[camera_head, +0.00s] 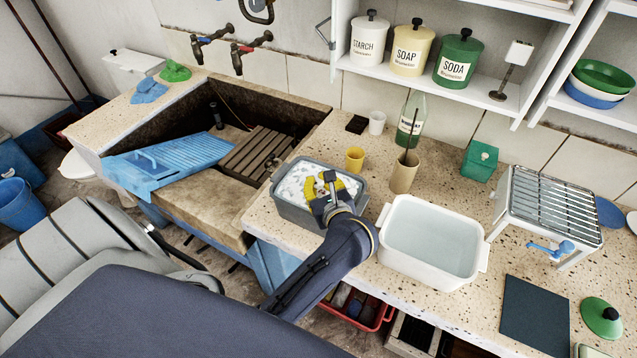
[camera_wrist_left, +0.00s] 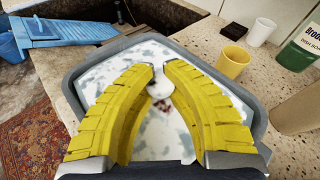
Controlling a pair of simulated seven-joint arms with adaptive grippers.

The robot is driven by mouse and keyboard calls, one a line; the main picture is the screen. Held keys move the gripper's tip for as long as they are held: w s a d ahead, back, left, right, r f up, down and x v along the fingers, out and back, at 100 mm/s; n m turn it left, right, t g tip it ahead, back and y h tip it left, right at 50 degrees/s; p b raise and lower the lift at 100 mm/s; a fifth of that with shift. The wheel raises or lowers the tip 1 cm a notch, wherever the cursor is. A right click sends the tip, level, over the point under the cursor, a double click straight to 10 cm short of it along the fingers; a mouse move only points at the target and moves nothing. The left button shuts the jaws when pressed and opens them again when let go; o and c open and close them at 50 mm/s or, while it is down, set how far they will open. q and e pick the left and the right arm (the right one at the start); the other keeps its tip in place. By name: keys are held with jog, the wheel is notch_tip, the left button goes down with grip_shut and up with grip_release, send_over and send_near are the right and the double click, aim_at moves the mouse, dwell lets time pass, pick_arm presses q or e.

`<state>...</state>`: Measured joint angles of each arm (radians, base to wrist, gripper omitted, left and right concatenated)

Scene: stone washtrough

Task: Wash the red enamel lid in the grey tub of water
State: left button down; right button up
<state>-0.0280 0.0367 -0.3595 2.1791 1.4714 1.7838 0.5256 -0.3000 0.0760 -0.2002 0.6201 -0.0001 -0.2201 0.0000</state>
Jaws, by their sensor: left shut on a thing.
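The grey tub (camera_head: 297,211) stands on the speckled counter, full of water under white suds; it also shows in the left wrist view (camera_wrist_left: 262,125). My left gripper (camera_head: 329,184) is over the tub with its yellow fingers reaching down to the suds. In the left wrist view the fingertips (camera_wrist_left: 159,78) close around a small pale knob-like piece. Small dark reddish patches of what looks like the red enamel lid (camera_wrist_left: 163,105) show through the suds below it. The rest of the lid is hidden by suds and fingers. My right gripper is not in view.
A white basin (camera_head: 390,255) of clear water stands right of the tub. A wire rack (camera_head: 552,208) and a green lid (camera_head: 602,317) are farther right. The stone trough (camera_head: 205,200) lies left.

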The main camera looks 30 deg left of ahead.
pick_arm(q)
jog(key=shift+m+g, duration=0.5)
jog(key=shift+g, duration=0.3)
jog(key=f, duration=0.7)
jog(key=shift+s+f, duration=0.25)
jog(key=shift+s, duration=0.05)
jog(key=shift+r, duration=1.6)
jog(key=shift+w+r, duration=0.2)
jog(key=shift+r, duration=0.75)
jog(key=shift+d, duration=0.1)
jog(key=shift+w+r, duration=0.1)
jog(key=shift+r, duration=2.15)
